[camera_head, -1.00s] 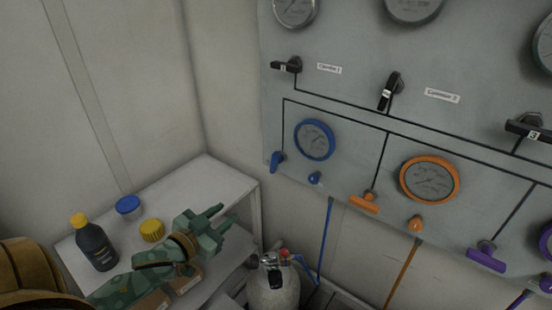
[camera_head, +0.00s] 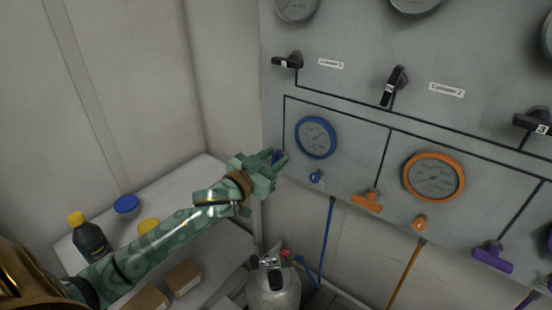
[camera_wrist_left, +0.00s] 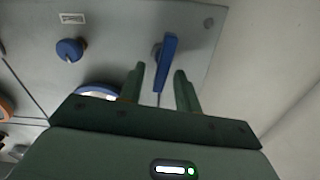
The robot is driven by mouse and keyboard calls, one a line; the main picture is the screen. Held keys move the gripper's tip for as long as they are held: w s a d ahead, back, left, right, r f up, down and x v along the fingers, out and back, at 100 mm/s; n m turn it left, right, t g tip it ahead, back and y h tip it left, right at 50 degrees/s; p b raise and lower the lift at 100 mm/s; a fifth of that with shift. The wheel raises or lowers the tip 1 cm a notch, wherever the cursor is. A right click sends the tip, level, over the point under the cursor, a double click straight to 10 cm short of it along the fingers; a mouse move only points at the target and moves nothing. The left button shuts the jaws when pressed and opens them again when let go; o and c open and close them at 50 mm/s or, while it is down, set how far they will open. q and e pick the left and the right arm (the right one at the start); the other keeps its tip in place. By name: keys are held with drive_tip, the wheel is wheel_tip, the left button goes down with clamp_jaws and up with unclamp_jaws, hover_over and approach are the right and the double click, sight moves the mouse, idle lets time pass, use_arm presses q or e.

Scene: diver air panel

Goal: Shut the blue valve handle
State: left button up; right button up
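The blue valve handle (camera_wrist_left: 166,62) is on the grey panel, left of the blue-rimmed gauge (camera_head: 315,138) in the head view. In the head view it is mostly hidden behind my left gripper (camera_head: 275,165), with a bit of blue showing at the fingers. In the left wrist view my left gripper (camera_wrist_left: 159,85) is open, one finger on each side of the handle's line. The handle lies just beyond the fingertips, with its lower end near the gap between them. Whether they touch cannot be told. My right gripper is not in view.
A small blue knob (camera_head: 316,177) sits below the blue gauge. An orange handle (camera_head: 367,201) and orange gauge (camera_head: 434,177) are to the right. A white shelf (camera_head: 205,170) with a dark bottle (camera_head: 91,243) stands left. A gas cylinder (camera_head: 273,287) stands below the panel.

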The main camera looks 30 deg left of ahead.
use_arm(q)
drive_tip(key=shift+w, duration=0.7)
clamp_jaws()
